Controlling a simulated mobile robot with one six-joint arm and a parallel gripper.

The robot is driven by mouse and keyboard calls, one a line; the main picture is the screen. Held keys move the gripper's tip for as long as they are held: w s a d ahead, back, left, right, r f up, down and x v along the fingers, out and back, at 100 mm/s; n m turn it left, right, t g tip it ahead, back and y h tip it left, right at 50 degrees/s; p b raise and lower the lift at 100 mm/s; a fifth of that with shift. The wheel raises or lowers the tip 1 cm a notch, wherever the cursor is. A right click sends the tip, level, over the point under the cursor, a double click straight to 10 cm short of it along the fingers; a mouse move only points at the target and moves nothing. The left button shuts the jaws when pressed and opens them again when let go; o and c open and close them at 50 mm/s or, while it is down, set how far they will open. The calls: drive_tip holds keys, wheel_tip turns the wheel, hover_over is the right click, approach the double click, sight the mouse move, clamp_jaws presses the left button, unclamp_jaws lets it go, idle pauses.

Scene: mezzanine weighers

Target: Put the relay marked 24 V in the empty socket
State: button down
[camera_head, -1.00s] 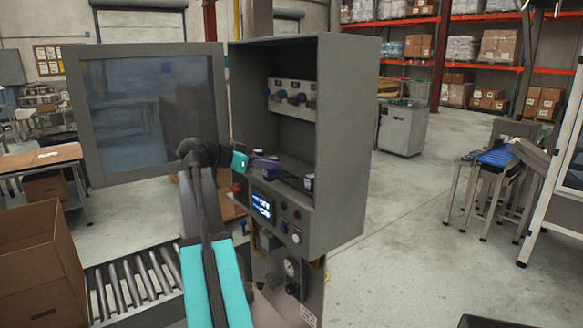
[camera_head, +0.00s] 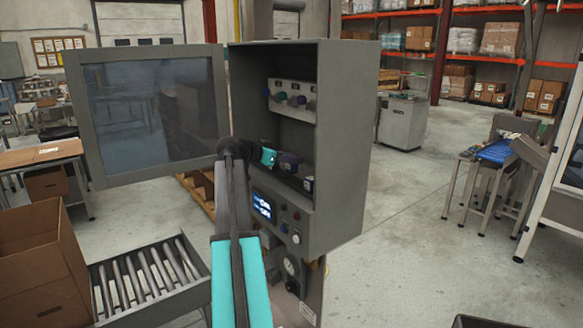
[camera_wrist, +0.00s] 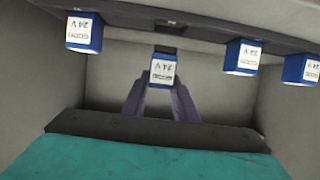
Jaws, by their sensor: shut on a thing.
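A blue relay (camera_wrist: 163,71) with a white label sits between the two purple fingers of my gripper (camera_wrist: 161,92) in the wrist view. Its label appears upside down and looks like 24 V. My gripper is shut on it. The socket rail (camera_wrist: 120,18) runs across the top of the wrist view, with similar blue relays at left (camera_wrist: 84,33), right (camera_wrist: 242,57) and far right (camera_wrist: 302,69). A dark opening (camera_wrist: 170,23) in the rail, between the left and right relays, looks like the empty socket. In the head view my gripper (camera_head: 289,162) is inside the open cabinet; the held relay is unclear there.
The grey cabinet (camera_head: 345,150) has its windowed door (camera_head: 145,110) swung open to the left. A lit display (camera_head: 261,206) is below. A roller conveyor (camera_head: 150,280) and cardboard box (camera_head: 40,265) stand at left.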

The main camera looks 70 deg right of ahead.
sight(288, 167)
drive_tip(key=shift+f, duration=0.15)
drive_tip(key=shift+f+p, duration=0.9)
drive_tip(key=shift+f, duration=0.7)
drive_tip(key=shift+f, duration=0.1)
drive_tip(key=c, duration=1.4)
unclamp_jaws()
drive_tip(key=shift+w+a, duration=0.1)
drive_tip(key=shift+a, duration=0.05)
drive_tip(key=b+v, duration=0.3)
drive_tip(key=v, duration=0.9)
drive_tip(key=shift+b, duration=0.35)
